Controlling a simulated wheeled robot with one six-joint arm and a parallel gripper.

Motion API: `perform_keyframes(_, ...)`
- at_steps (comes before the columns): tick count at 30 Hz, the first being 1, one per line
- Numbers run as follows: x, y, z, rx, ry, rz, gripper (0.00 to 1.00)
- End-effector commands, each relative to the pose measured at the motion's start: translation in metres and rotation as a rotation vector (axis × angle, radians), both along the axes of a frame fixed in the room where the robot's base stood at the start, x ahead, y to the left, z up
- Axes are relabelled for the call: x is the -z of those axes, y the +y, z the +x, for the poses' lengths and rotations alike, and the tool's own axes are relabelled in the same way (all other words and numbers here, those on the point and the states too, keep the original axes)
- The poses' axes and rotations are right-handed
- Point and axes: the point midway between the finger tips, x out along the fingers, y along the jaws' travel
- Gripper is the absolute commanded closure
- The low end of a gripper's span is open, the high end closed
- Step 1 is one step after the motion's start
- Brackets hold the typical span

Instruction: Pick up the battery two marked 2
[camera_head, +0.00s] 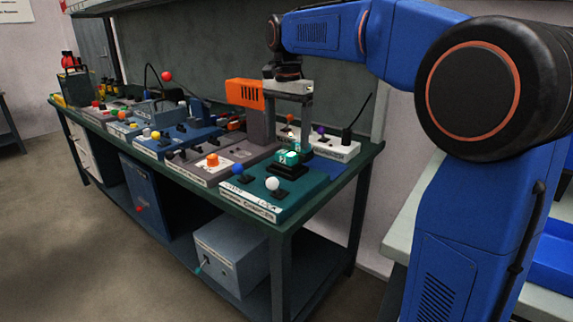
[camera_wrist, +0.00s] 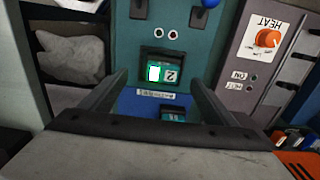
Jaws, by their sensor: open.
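The battery marked 2 (camera_wrist: 164,73) is a small teal block with a lit white patch and a dark numeral. It sits in a dark socket on the teal control panel (camera_wrist: 128,60). In the head view the battery (camera_head: 287,157) stands up from the panel at the near right of the bench. My gripper (camera_wrist: 159,80) is open, with one finger on each side of the battery in the wrist view. It points down above the battery and holds nothing. A second teal battery (camera_wrist: 173,116) shows lower in the wrist view, partly hidden by my gripper.
A grey panel with an orange HEAT knob (camera_wrist: 268,39) lies right of the battery in the wrist view. Blue (camera_head: 238,169) and white (camera_head: 272,184) knobs rise from the teal panel. An orange-topped grey post (camera_head: 244,94) stands behind. Several other panels fill the bench (camera_head: 300,217).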

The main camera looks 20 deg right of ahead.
Motion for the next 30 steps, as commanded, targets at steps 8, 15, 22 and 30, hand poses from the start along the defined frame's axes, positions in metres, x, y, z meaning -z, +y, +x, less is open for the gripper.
perform_keyframes(8, 0.021, 0.0, 0.0, 0.0, 0.001, 0.0, 0.19)
perform_keyframes(15, 0.049, -0.001, 0.008, 0.0, 0.001, 0.0, 0.19)
perform_keyframes(22, 0.07, -0.001, 0.008, 0.0, 0.001, -0.001, 0.19)
perform_keyframes(30, 0.072, -0.001, 0.008, 0.0, 0.0, 0.0, 0.21)
